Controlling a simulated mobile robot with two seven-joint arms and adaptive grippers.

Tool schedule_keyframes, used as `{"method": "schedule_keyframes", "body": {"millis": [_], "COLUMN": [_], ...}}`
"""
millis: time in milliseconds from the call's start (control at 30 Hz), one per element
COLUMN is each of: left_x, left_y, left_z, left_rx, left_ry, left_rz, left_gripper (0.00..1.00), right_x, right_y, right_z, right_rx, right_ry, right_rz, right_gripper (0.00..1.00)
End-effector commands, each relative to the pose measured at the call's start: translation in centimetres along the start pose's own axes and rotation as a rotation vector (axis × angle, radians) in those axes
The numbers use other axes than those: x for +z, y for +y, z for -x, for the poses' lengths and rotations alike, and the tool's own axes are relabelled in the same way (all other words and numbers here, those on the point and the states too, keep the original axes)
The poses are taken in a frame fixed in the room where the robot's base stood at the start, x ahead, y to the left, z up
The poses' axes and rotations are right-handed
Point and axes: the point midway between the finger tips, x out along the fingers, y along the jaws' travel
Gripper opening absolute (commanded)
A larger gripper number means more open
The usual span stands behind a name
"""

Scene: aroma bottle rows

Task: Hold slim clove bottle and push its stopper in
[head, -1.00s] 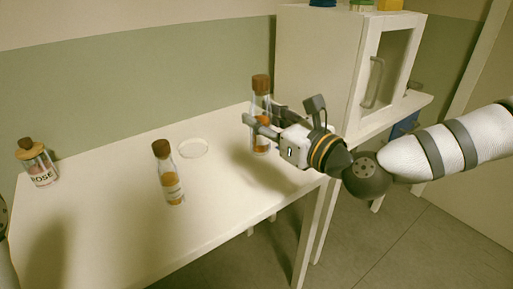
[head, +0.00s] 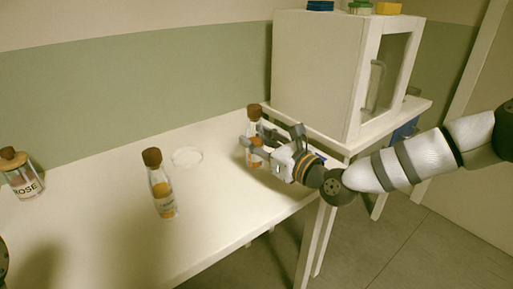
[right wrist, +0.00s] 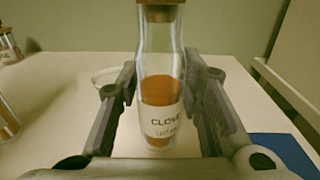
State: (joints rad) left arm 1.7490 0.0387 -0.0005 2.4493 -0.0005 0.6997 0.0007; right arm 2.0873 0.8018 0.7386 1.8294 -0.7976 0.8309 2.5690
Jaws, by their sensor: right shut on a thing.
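The slim clove bottle (right wrist: 160,70) is clear glass with orange-brown contents and a label reading CLOVE. In the head view the clove bottle (head: 255,132) is upright near the table's right end. Its brown stopper (head: 254,110) sits in the neck; the wrist view cuts off the top of the stopper (right wrist: 160,12). My right gripper (head: 256,146) is shut on the bottle's body, with a finger on either side in the wrist view (right wrist: 160,100). Fingers hide part of the bottle, and I cannot tell whether its base touches the table. My left gripper is not in view.
Another slim corked bottle (head: 163,191) stands left on the white table (head: 110,225). A pale round ring or dish (head: 187,157) lies behind it. A ROSE bottle (head: 22,178) stands far left. A white cabinet (head: 314,72) is close behind my right gripper.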

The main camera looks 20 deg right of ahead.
Motion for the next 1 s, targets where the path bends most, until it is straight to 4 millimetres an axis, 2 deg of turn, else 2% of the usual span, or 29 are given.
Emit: {"method": "schedule_keyframes", "body": {"millis": [33, 100, 333, 500, 533, 600, 867, 967, 1000], "left_x": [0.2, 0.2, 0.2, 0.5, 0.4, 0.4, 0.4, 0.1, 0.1], "left_y": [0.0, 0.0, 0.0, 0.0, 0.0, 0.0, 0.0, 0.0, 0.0], "left_z": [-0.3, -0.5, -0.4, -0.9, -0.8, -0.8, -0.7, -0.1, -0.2], "left_rx": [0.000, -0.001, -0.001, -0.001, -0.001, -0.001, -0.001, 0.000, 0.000], "left_ry": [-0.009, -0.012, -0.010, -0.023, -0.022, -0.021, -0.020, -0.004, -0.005], "left_rz": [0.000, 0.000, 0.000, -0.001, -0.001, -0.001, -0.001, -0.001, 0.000], "left_gripper": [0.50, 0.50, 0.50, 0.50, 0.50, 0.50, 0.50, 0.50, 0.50], "right_x": [-1.4, -2.2, -2.0, -2.7, -2.7, -2.6, -2.5, -1.6, -1.9], "right_y": [0.0, 0.0, 0.0, 0.0, 0.0, 0.0, 0.0, 0.0, 0.0], "right_z": [0.0, 0.0, 0.0, 0.0, 0.1, 0.0, 0.0, 0.0, 0.5], "right_rx": [0.000, 0.000, 0.000, 0.000, 0.001, 0.001, 0.001, 0.001, 0.000], "right_ry": [0.008, 0.006, 0.001, 0.004, 0.005, 0.004, 0.003, -0.002, 0.001], "right_rz": [-0.003, -0.003, -0.001, -0.003, -0.003, -0.002, -0.001, 0.002, -0.001], "right_gripper": [0.00, 0.00, 0.00, 0.00, 0.38, 0.54, 0.54, 0.54, 0.54]}}
